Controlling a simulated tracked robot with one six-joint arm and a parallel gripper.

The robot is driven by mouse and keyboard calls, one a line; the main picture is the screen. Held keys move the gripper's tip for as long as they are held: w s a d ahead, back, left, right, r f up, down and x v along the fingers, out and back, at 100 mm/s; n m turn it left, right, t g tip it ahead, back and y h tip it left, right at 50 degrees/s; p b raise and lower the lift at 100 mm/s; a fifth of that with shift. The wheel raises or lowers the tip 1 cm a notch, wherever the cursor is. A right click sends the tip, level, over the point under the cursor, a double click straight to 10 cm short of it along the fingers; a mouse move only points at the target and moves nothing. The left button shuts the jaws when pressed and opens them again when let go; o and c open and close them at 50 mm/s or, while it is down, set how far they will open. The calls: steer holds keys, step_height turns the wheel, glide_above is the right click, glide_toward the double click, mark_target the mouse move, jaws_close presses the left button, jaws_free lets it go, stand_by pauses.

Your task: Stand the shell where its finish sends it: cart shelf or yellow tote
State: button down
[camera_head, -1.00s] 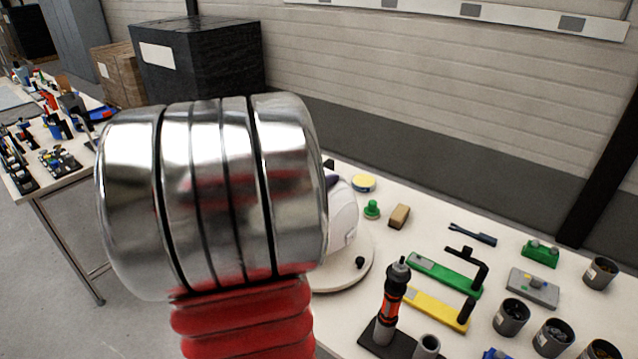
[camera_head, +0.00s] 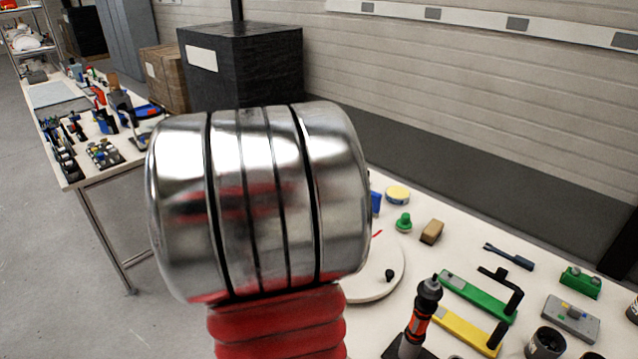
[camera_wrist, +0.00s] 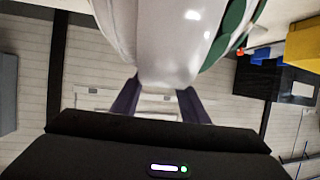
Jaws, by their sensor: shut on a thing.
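A glossy white helmet shell (camera_wrist: 170,45) with green areas on its side fills the upper middle of the wrist view. My gripper (camera_wrist: 160,88) is shut on its near edge, with one dark purple finger on each side. The shell's far part is cut off by the frame. In the head view my arm's silver and red links hide the gripper and shell. A yellow box-shaped thing (camera_wrist: 304,40), perhaps the tote, shows at the right edge of the wrist view. A metal shelf unit (camera_head: 22,50) stands far off at upper left; I cannot tell if it is the cart.
A second table (camera_head: 80,178) with many small parts stands left. A black wrapped crate (camera_head: 245,70) stands behind. Grey floor is open at left.

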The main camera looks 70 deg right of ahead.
steer(key=w+a+f+n+t+y, duration=0.1)
steer(key=w+a+n+t, duration=0.3)
steer(key=w+a, duration=0.45)
steer(key=w+a+f+n+t+y, duration=0.1)
steer(key=w+a+n+t, duration=0.3)
steer(key=w, duration=0.8)
steer(key=w+a+f+n+t+y, duration=0.1)
steer(key=w+a+n+t, duration=0.25)
steer(key=w+a, duration=0.6)
steer(key=w+a+f+n+t+y, duration=0.1)
steer(key=w+a+f+n+y, duration=0.1)
steer(key=a, duration=0.9)
steer(key=w+a+f+n+t+y, duration=0.2)
steer(key=w+a+f+n+y, duration=0.1)
steer(key=a, duration=0.8)
steer(key=w+a+f+n+t+y, duration=0.2)
steer(key=w+a+f+n+y, duration=0.1)
steer(key=a, duration=0.7)
steer(key=shift+w+a+n+y, duration=0.4)
steer(key=shift+w+n+y, duration=0.05)
steer(key=shift+w+y, duration=0.8)
steer(key=shift+s, duration=0.1)
